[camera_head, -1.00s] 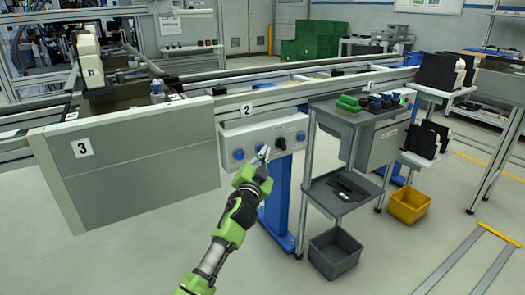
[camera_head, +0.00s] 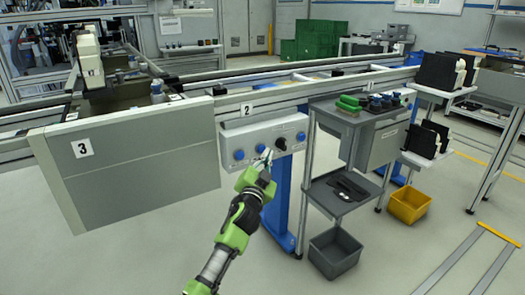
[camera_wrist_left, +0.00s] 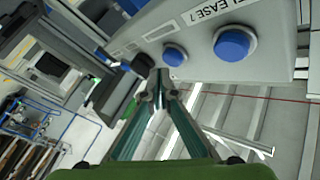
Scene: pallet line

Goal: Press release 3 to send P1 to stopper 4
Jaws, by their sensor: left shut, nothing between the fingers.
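A grey control box (camera_head: 230,140) hangs below the conveyor rail, with several blue buttons and a black knob (camera_head: 281,143). One blue button (camera_head: 260,148) sits just above my left gripper (camera_head: 266,157), whose fingers are shut and empty in front of the box. In the left wrist view the fingertips (camera_wrist_left: 158,82) are below the black knob (camera_wrist_left: 143,65). Two blue buttons, a near one (camera_wrist_left: 232,45) and another (camera_wrist_left: 173,57), lie to the right of it. I cannot make out a P1 mark. My right gripper is not in view.
A grey panel marked 3 (camera_head: 150,165) stands left of the box; a plate marked 2 (camera_head: 247,108) is above it. A cart (camera_head: 335,195) with green and blue parts stands to the right, a grey bin (camera_head: 335,253) below. A yellow bin (camera_head: 409,206) is farther right.

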